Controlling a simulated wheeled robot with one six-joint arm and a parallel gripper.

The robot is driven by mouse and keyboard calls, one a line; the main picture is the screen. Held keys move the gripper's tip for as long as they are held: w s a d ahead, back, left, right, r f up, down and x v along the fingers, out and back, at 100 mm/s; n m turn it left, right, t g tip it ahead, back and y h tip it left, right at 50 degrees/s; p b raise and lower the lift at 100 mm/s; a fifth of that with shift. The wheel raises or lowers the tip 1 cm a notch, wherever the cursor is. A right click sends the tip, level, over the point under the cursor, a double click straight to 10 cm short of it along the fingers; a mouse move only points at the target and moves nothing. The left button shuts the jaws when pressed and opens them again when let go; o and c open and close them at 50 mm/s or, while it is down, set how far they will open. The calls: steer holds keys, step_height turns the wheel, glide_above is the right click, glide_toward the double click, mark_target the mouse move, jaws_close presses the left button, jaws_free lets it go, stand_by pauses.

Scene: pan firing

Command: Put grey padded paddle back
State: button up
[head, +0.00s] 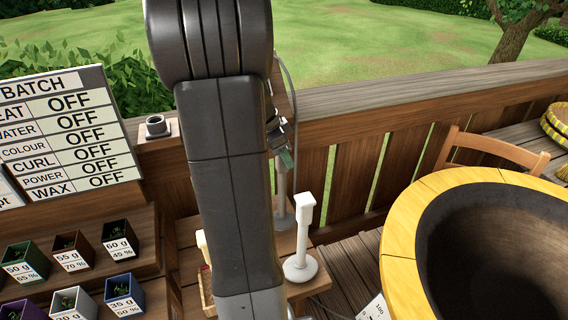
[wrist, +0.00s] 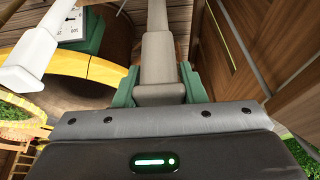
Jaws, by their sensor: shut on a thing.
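In the wrist view my gripper (wrist: 158,90) has its green fingers shut on the grey handle of the grey padded paddle (wrist: 158,55), which extends away from the fingers. In the head view my arm covers the middle, and only a little of my gripper (head: 287,157) shows past its right side. A grey-white upright shaft (head: 282,185) shows just below it, above a round base; I cannot tell whether it is the paddle or touches the base. The paddle's padded end is not clearly visible.
A white block-topped post (head: 302,240) on a round foot stands on the small wooden table (head: 316,284). A big yellow-rimmed pan (head: 402,210) is at right. Labelled pots (head: 120,237) and a batch board (head: 70,130) are at left. A wooden railing (head: 400,95) runs behind.

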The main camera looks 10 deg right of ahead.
mark_target(284, 164)
steer(key=shift+f, duration=1.55)
steer(key=shift+f+b, duration=0.25)
steer(key=shift+b, duration=0.2)
steer(key=o, duration=1.1)
steer(key=shift+r, duration=0.1)
steer(key=shift+r+p, duration=0.1)
steer(key=shift+p, duration=0.5)
